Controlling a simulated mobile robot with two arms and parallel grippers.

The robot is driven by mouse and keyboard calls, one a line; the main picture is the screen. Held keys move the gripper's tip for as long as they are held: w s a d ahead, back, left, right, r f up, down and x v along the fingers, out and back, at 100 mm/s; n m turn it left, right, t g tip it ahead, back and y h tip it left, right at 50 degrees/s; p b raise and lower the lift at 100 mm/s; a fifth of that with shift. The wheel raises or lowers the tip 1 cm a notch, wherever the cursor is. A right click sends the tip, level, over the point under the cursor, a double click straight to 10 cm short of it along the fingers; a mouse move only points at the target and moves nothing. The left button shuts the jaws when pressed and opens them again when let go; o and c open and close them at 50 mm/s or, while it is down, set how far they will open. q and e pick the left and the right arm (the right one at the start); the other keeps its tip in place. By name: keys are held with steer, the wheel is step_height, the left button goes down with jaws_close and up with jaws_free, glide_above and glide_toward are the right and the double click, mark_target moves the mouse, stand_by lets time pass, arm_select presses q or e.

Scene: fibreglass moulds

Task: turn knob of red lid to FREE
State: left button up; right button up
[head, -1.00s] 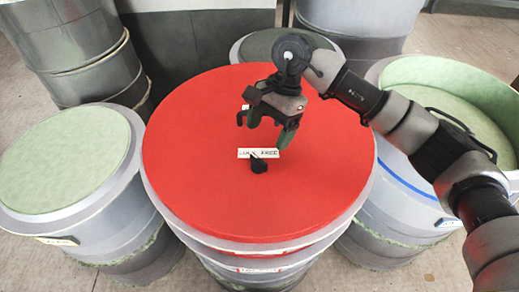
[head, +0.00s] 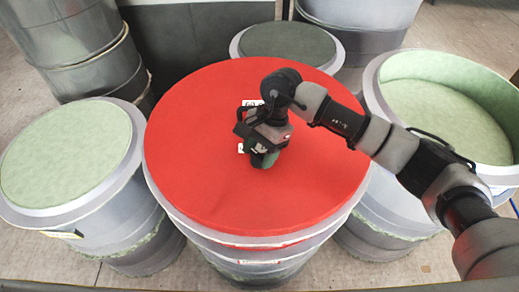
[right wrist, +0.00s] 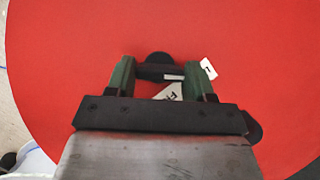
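The red lid (head: 215,190) lies on the middle drum. My right gripper (head: 262,160) points down at the lid and hides the knob in the head view. In the right wrist view the black knob (right wrist: 158,59) shows at the tips of the right gripper (right wrist: 160,75). The green fingers stand apart, with a dark bar spanning the gap between them. I cannot tell whether they press on the knob. Part of the white label (right wrist: 168,92) shows between the fingers, and its other end lies right of the right finger. My left gripper is not in view.
A pale green-topped drum (head: 65,155) stands at left and an open drum (head: 372,95) at right. A dark-topped drum (head: 290,45) stands behind. Another small label (head: 252,103) lies on the lid's far part. The near half of the lid is clear.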

steer(key=c, duration=0.3)
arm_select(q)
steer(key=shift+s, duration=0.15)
arm_select(e)
steer(key=shift+c, duration=0.2)
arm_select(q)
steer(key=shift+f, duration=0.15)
